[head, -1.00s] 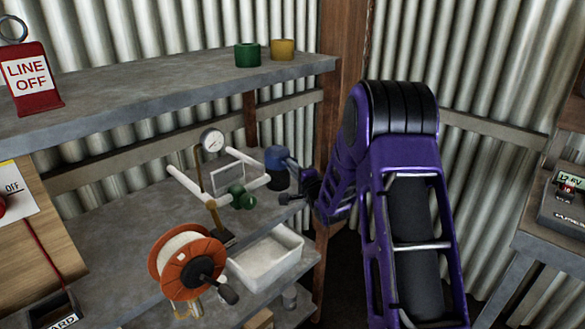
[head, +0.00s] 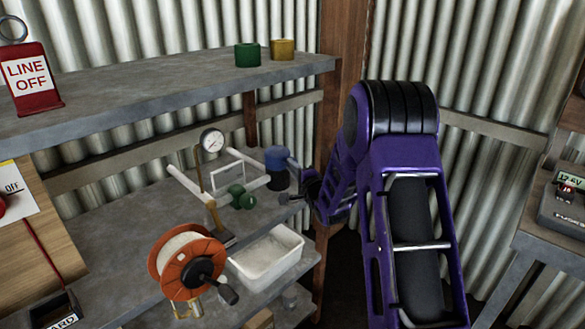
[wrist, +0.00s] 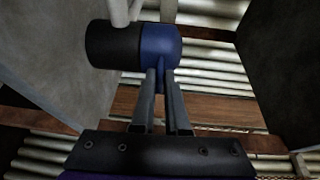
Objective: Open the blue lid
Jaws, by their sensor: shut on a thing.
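The blue lid (head: 276,156) caps a dark canister (head: 278,180) at the back right of the middle shelf. In the wrist view the lid (wrist: 161,43) sits against the dark body (wrist: 113,45). My gripper (wrist: 162,78) is at the lid's edge, its two fingers close together on a narrow blue tab of the lid. In the head view my gripper (head: 297,186) is just right of the canister, partly hidden by my arm. No gap between lid and canister shows clearly.
A white pipe frame with a gauge (head: 212,141) stands left of the canister. A white tray (head: 267,259) and an orange reel (head: 186,262) are in front. The upper shelf (head: 150,83) is above, and a wooden post (head: 341,75) stands at the right.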

